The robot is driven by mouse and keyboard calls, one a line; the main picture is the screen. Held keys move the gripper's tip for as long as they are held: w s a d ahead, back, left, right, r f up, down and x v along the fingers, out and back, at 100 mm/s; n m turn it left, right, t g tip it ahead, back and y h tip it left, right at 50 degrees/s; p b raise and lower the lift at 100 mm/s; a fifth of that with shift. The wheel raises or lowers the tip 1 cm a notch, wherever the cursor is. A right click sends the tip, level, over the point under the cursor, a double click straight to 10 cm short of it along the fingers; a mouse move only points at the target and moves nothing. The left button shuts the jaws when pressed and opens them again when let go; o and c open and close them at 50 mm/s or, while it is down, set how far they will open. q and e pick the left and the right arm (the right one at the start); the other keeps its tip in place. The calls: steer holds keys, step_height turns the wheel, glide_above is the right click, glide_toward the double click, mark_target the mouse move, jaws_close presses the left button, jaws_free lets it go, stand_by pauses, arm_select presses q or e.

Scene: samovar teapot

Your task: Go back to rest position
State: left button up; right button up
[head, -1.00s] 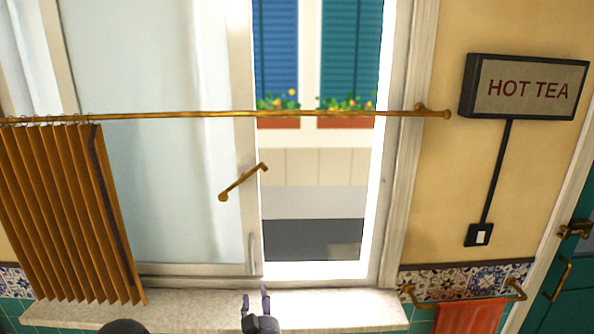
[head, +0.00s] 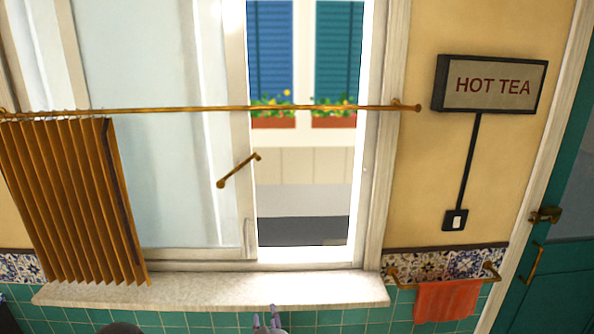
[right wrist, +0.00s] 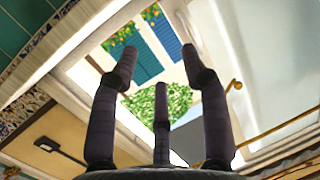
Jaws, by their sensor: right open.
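My right gripper (head: 268,318) shows at the bottom edge of the head view, just below the window sill (head: 215,291). In the right wrist view its fingers (right wrist: 160,75) are spread apart with nothing between them, and they point up toward the window opening. The gripper is open and empty. My left gripper is in neither view.
A sliding window (head: 160,130) stands partly open above the sill. An orange pleated curtain (head: 70,200) hangs at the left from a brass rod (head: 200,109). A HOT TEA sign (head: 492,85), a switch (head: 455,220) and a towel (head: 446,301) are at the right.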

steer(key=s+d+f+m+g, duration=0.1)
steer(key=s+d+f+g, duration=0.25)
steer(key=f, duration=0.45)
steer(key=s+d+f+g, duration=0.2)
steer(key=s+d+f, duration=0.25)
steer(key=f, duration=0.45)
steer(key=s+d+f+m+g, duration=0.1)
steer(key=s+d+f+g, duration=0.2)
steer(key=d+f, duration=0.35)
steer(key=s+d+f+m+g, duration=0.1)
steer(key=s+f+g, duration=0.2)
steer(key=s, duration=0.6)
steer(key=s+d+f+m+g, duration=0.2)
steer(key=s+f+g, duration=0.1)
steer(key=s+f, duration=0.4)
steer(key=s, duration=0.3)
steer(key=shift+s+f+g, duration=0.15)
steer(key=shift+f+g, duration=0.1)
steer(key=shift+g, duration=0.1)
